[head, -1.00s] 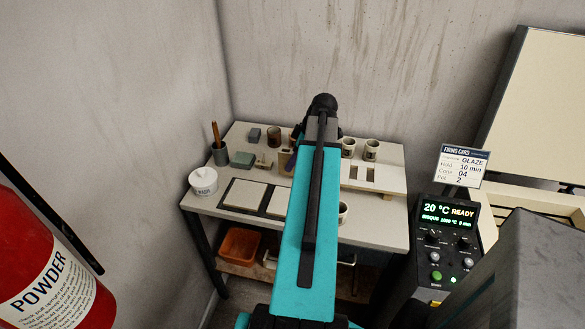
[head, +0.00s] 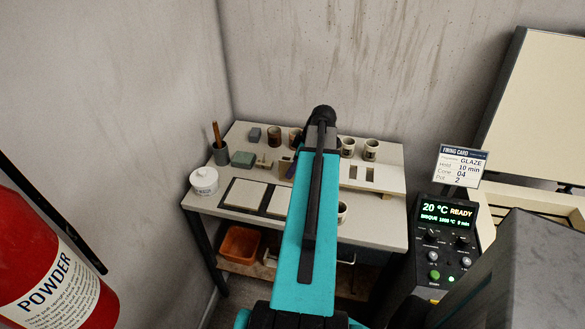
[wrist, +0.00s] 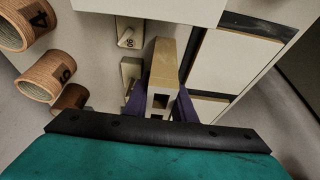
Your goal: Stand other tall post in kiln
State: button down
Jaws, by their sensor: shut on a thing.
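In the wrist view my gripper (wrist: 159,104) has its purple fingers closed on both sides of a tan post (wrist: 165,65), which has rectangular holes in its end. In the head view my teal arm reaches over the bench and hides most of the gripper and the held post. The kiln (head: 492,222) is at the right, with pale walls; its inside is mostly out of view.
The kiln's control panel (head: 445,238) and firing card (head: 461,166) stand between bench and kiln. A red extinguisher (head: 50,265) is at left.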

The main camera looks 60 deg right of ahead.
jog(key=shift+f, duration=0.1)
jog(key=c, duration=1.5)
grip_release()
jog(key=shift+r, duration=0.2)
jog(key=shift+b+v, duration=1.4)
jog(key=shift+v, duration=4.55)
